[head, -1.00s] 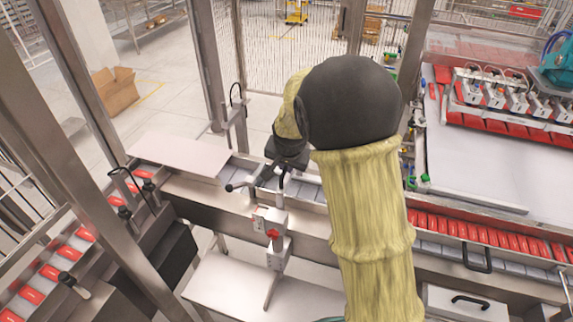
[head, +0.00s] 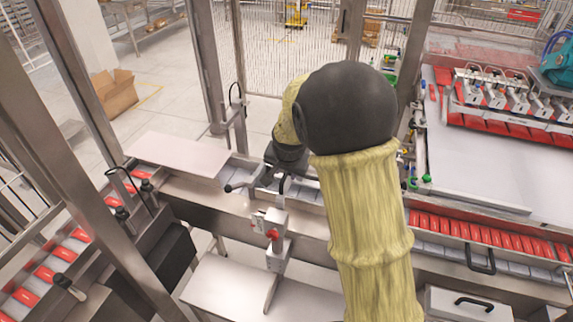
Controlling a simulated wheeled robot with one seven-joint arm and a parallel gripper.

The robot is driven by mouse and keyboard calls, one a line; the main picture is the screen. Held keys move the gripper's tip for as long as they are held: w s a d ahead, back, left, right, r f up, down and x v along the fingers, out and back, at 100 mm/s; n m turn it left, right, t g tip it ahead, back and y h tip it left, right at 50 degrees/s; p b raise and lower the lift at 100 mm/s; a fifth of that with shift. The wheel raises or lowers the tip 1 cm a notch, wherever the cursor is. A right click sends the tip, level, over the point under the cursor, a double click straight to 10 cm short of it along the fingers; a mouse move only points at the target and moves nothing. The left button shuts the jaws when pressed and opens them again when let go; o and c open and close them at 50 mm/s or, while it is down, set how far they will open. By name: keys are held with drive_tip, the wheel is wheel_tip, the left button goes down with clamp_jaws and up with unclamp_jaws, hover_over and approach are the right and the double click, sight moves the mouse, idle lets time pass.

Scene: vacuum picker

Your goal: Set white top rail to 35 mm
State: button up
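The white top rail (head: 181,152) seems to be the pale flat plate over the conveyor left of my arm; I cannot be sure of this, and no scale can be read. A clamp handle with black ends (head: 240,186) stands on the conveyor beside my gripper. Below it is a bracket with a red knob (head: 273,235). My gripper (head: 284,166) is at the end of my yellow-sleeved arm, down at the handle. The arm's black joint hides part of it, and the fingers cannot be made out, nor whether they touch the handle.
Steel frame posts (head: 85,140) stand at the left. Red packs (head: 480,236) line the conveyor at the right. A picker head with several white units (head: 500,95) is at the upper right. A cardboard box (head: 116,92) lies on the floor.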

drive_tip(key=b+v, duration=0.3)
drive_tip(key=v, duration=1.4)
drive_tip(key=shift+b, duration=0.3)
drive_tip(key=shift+s+r, duration=0.1)
drive_tip(key=s+d+f+n+g, duration=0.1)
drive_tip(key=s+d+f+n, duration=0.1)
drive_tip(key=s+d+f, duration=0.3)
drive_tip(key=s+d+f+n+g, duration=0.1)
drive_tip(key=s+d+f+n, duration=0.2)
drive_tip(key=s+d+f, duration=0.3)
drive_tip(key=s+f, duration=0.4)
drive_tip(key=f, duration=0.3)
drive_tip(key=shift+s+f, duration=0.35)
drive_tip(key=shift+s, duration=0.05)
drive_tip(key=shift+o, duration=0.4)
idle(1.0)
